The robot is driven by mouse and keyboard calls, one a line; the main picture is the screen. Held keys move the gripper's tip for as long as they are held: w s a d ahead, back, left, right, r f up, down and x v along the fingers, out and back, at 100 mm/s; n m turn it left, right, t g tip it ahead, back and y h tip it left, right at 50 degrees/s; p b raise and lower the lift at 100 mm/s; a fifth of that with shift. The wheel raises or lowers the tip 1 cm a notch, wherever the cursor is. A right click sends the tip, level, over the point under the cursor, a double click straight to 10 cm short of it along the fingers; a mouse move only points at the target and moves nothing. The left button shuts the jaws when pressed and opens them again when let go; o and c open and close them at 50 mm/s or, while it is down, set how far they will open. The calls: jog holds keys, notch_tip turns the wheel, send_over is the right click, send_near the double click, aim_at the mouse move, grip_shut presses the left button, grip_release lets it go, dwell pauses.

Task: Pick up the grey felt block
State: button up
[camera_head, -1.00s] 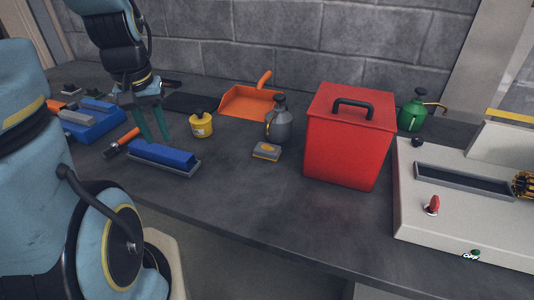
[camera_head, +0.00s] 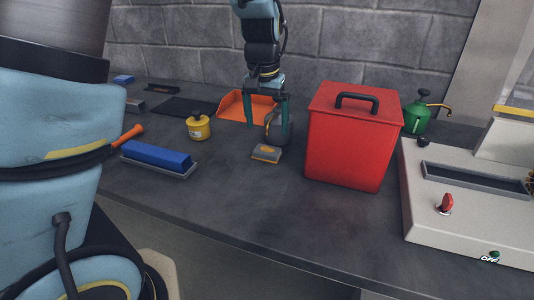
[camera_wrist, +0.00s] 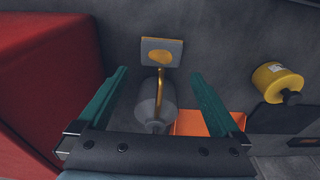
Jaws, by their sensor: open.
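The grey felt block (camera_head: 266,153) is a small flat block with an orange-yellow patch on top. It lies on the dark bench in front of a grey can (camera_head: 279,127). In the wrist view the block (camera_wrist: 174,45) shows whole, just past the fingertips. My gripper (camera_head: 268,121) is open with nothing held, pointing down above and behind the block, by the can. In the wrist view my gripper (camera_wrist: 160,73) has the can (camera_wrist: 156,106) and its brass spout showing between its green fingers. The fingers partly hide the can in the head view.
A tall red box (camera_head: 346,148) stands close right of the block. An orange dustpan (camera_head: 233,106) lies behind, left of the can. A yellow pot (camera_head: 199,128) and a blue block on a grey base (camera_head: 158,157) are left. Bench in front of the block is clear.

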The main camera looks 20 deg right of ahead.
aim_at(267, 150)
jog(key=f, duration=0.2)
jog(key=f+p, duration=0.1)
jog(key=f, duration=0.4)
jog(key=shift+w+d+f, duration=0.1)
jog(key=shift+w+f, duration=0.15)
jog(key=shift+f, duration=0.05)
jog(key=c, duration=1.1)
